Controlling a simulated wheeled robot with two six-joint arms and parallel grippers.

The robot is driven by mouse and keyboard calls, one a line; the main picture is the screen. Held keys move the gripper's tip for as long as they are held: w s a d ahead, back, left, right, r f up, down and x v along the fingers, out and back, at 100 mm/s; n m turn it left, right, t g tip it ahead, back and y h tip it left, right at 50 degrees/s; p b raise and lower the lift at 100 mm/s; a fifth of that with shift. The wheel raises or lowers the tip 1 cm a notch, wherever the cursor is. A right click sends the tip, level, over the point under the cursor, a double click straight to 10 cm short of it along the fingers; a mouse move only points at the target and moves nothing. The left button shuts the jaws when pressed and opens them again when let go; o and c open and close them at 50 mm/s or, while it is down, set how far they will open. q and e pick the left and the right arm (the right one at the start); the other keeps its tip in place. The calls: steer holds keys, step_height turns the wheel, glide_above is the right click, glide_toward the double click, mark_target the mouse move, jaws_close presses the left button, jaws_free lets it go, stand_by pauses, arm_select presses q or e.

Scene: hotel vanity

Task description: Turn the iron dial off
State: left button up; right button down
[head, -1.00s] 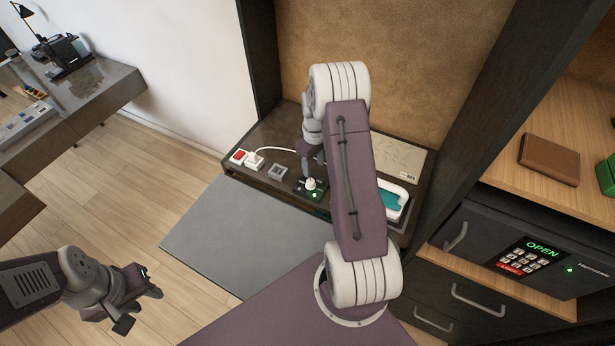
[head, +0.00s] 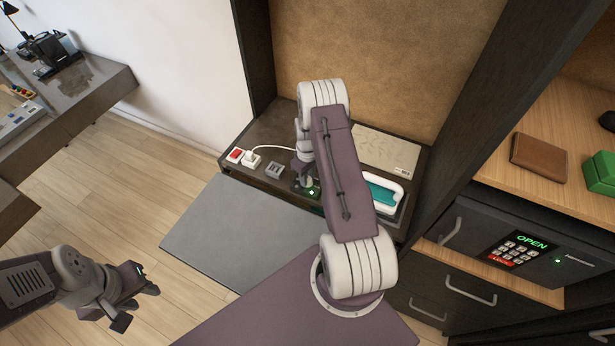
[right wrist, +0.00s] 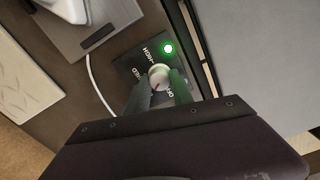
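The iron dial (right wrist: 159,74) is a small pale round knob with a reddish mark, on a dark panel lettered HIGH, MED and OFF. The mark is on the knob's lower left side; its exact setting is unclear. A green light (right wrist: 168,48) glows beside it and also shows in the head view (head: 312,192). My right gripper (right wrist: 161,84) has a finger on each side of the knob, very close; I cannot tell whether they touch it. In the head view my right arm partly hides the dial. My left gripper (head: 138,304) is open and empty, low at the left above the floor.
The counter holds a red switch (head: 235,154), a white plug (head: 250,160) with a cable, a grey socket (head: 274,170) and a white and teal iron (head: 384,193). A safe (head: 520,246) stands at the right below a shelf with a brown wallet (head: 540,157).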

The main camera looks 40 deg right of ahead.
steer(key=shift+n, duration=0.3)
steer(key=shift+f+n+b, duration=0.15)
steer(key=shift+n+b, duration=0.6)
steer(key=shift+n, duration=0.25)
steer(key=n+b, duration=0.1)
steer(key=n, duration=0.1)
steer(key=shift+n, duration=0.3)
steer(key=n+b, duration=0.1)
steer(key=n, duration=0.2)
steer(key=shift+n+b, duration=0.5)
steer(key=shift+n, duration=1.3)
steer(key=shift+r, duration=0.2)
steer(key=c, duration=1.3)
jaws_free()
steer(key=shift+c, duration=0.2)
steer(key=shift+o, duration=1.2)
steer(key=shift+s+d, duration=0.1)
